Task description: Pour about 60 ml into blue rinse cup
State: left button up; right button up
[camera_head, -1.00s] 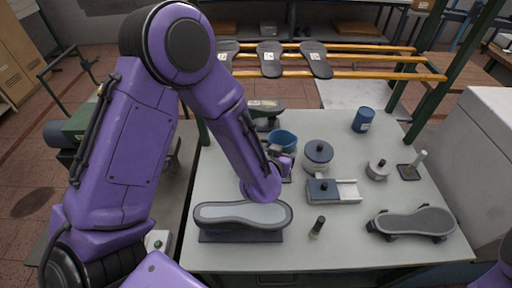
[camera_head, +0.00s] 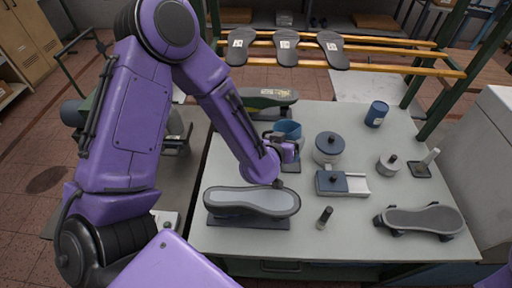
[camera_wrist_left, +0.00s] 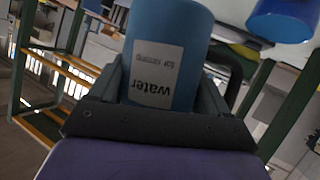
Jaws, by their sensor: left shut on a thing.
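My left gripper (camera_head: 282,148) is shut on a blue water container (camera_head: 288,128) over the back left of the table. In the left wrist view the container (camera_wrist_left: 172,40) fills the space between the fingers (camera_wrist_left: 160,92). Its white label reads "water" upside down, and a dark handle shows beside it. The level inside is hidden. The blue cup (camera_head: 376,114), with a pale label, stands upright at the back right of the table, apart from the gripper. A blue vessel (camera_wrist_left: 285,18) also shows at the top right of the wrist view. My right gripper is out of view.
A small dark-capped bottle (camera_head: 324,217) stands near the front edge.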

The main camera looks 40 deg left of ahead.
pick_arm(q)
jog(key=shift+a+f+n+h, duration=0.8)
jog(key=shift+a+f+n, duration=0.2)
jog(key=shift+f, duration=0.25)
jog(key=shift+a+n+h, duration=0.35)
jog(key=shift+n+h, duration=0.05)
jog(key=shift+a+f, duration=0.15)
jog(key=shift+f, duration=0.05)
jog(key=shift+f+n+t+h+b, duration=0.15)
jog(key=shift+f+n+h+b, duration=0.35)
jog(key=shift+n+h+b, duration=0.65)
jog(key=shift+f+n+t+h+b, duration=0.15)
jog(key=shift+f+n+h+b, duration=0.55)
jog(key=shift+b, duration=0.9)
jog(key=shift+r+n+y, duration=0.15)
jog(key=shift+n+y, duration=0.1)
jog(key=shift+b, duration=0.75)
jog(key=shift+w+a+n, duration=0.1)
jog(key=shift+a+n, duration=0.1)
jog(key=shift+n, duration=0.2)
